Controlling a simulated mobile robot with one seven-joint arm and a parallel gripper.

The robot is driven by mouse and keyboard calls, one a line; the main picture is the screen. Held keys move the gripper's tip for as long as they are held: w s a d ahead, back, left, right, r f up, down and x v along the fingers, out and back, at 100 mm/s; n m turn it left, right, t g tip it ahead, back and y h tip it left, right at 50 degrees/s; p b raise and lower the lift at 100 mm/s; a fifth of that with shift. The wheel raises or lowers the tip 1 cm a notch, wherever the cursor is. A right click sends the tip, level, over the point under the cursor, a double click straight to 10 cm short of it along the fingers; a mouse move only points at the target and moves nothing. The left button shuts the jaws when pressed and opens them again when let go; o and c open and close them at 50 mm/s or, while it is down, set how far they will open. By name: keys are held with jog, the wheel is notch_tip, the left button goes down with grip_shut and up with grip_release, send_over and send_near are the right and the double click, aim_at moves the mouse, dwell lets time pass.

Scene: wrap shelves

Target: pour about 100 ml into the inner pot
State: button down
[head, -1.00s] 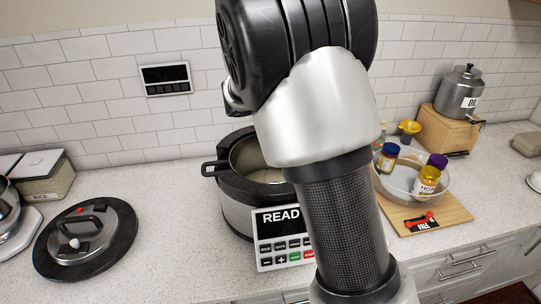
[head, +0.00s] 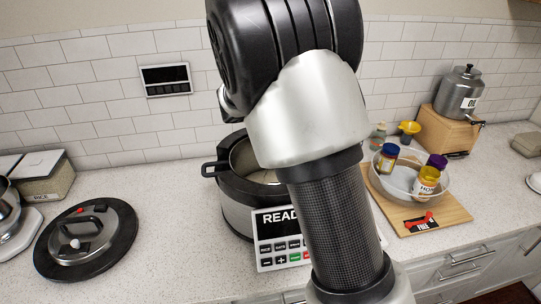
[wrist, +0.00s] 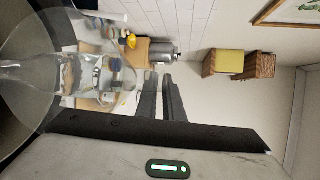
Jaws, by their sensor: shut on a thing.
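In the head view the cooker (head: 236,205) stands open, its inner pot (head: 250,160) partly visible behind my arm. A panel (head: 283,240) on its front reads "READ", the rest covered by my arm. My gripper is hidden in the head view. In the wrist view its dark fingers (wrist: 162,97) are close together, shut on a clear vessel (wrist: 62,72) with a wide round rim at the left. The finger contact is hard to make out, and I cannot tell how much liquid the vessel holds or whether any is flowing.
The round lid (head: 84,238) lies on the counter at left, near a rice box (head: 42,180). At right a clear bowl (head: 405,192) holds jars on a wooden board (head: 447,214). A metal dispenser (head: 462,92) stands on a wooden block (head: 450,127).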

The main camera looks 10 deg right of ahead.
jog(key=shift+a+r+h+p, duration=0.15)
jog(key=shift+a+h+p, duration=0.2)
jog(key=shift+a, duration=0.2)
dwell(0.7)
